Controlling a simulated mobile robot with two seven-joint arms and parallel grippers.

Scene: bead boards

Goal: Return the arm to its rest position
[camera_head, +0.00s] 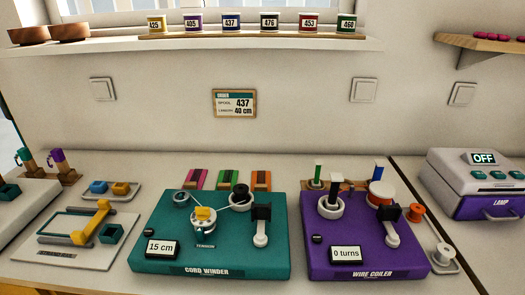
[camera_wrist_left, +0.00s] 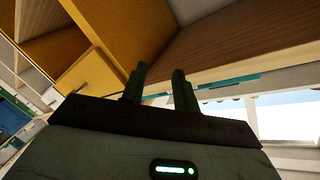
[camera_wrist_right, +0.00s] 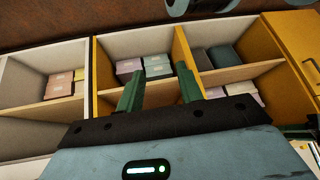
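My left gripper (camera_wrist_left: 160,88) shows in the left wrist view with its two dark green fingers apart and nothing between them. My right gripper (camera_wrist_right: 160,92) shows in the right wrist view, also with its fingers apart and empty. Neither gripper nor arm shows in the head view. Behind the left fingers is yellow and wooden furniture (camera_wrist_left: 230,45). Behind the right fingers is a shelf unit (camera_wrist_right: 215,75) with boxes in its compartments; I cannot tell how far away it is.
In the head view the bench holds a teal cord winder (camera_head: 265,255) reading 15 cm and a purple wire coiler (camera_head: 350,262) reading 0 turns. A lamp box (camera_head: 468,178) reading OFF stands at the right. A white tool board (camera_head: 60,255) lies at the left. A shelf (camera_head: 110,47) with numbered cups is above.

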